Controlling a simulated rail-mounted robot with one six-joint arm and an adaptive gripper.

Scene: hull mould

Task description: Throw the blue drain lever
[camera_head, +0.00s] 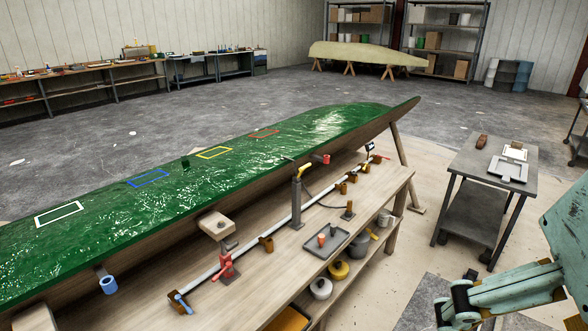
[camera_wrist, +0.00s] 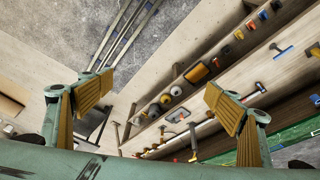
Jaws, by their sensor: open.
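A blue lever (camera_head: 181,302) sits at the near left end of the white pipe (camera_head: 210,272) on the wooden bench, beside a brown bracket. It is small in the head view, and I cannot tell its exact throw position. My gripper (camera_head: 456,300) is at the lower right of the head view, off the bench's right side and well apart from the lever. In the wrist view my gripper (camera_wrist: 160,100) shows two yellow-padded fingers spread wide with nothing between them. Small blue parts show among the bench items there, but I cannot tell which is the lever.
A red valve (camera_head: 226,266), a yellow-handled post (camera_head: 299,185) and a grey tray (camera_head: 325,241) stand on the bench. The green hull mould (camera_head: 200,190) runs behind. A blue cylinder (camera_head: 108,285) hangs at its edge. A grey cart (camera_head: 470,190) stands right; floor lies between.

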